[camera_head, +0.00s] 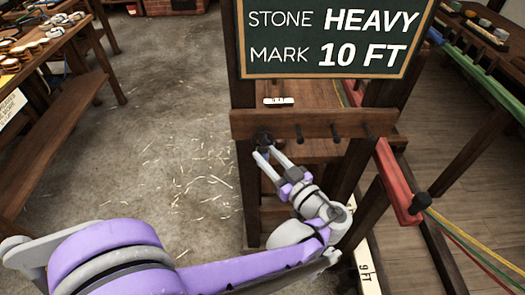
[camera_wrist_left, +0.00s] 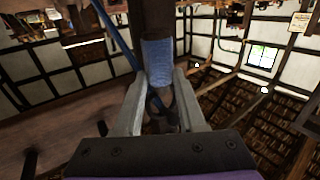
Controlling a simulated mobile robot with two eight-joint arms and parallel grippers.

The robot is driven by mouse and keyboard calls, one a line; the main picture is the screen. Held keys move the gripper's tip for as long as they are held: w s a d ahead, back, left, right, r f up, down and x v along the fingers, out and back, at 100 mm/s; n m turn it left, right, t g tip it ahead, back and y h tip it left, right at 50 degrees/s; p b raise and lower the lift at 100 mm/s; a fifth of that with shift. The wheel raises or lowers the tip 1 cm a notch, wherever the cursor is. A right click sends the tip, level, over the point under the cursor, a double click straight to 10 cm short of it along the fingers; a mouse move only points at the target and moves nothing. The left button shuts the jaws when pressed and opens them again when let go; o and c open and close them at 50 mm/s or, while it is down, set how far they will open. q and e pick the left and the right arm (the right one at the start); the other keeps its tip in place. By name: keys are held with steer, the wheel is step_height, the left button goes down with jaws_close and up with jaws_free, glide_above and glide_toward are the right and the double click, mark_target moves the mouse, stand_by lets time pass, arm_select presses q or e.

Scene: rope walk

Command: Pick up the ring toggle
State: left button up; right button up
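I cannot pick out the ring toggle for certain. A dark rounded piece (camera_head: 262,138) sits at the left end of the wooden peg rail (camera_head: 285,123), below the sign. My left gripper (camera_head: 265,153) is just below it, with its two fingers apart and pointing up at it. In the left wrist view, a dark upright piece with a blue band (camera_wrist_left: 158,58) stands beyond and between the fingertips of the left gripper (camera_wrist_left: 160,85). Dark, unclear shapes show lower between the fingers. I see no clear grip on anything. My right gripper is out of view.
A green sign (camera_head: 330,40) reads "STONE HEAVY, MARK 10 FT" above the rail. Several bare pegs (camera_head: 335,131) stick out right of the gripper. A red beam (camera_head: 395,180) and ropes run at right. A cluttered bench (camera_head: 45,50) stands left; the floor (camera_head: 180,130) between is clear.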

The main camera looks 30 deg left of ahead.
arm_select(q)
jaws_close()
steer(key=shift+r, duration=0.1)
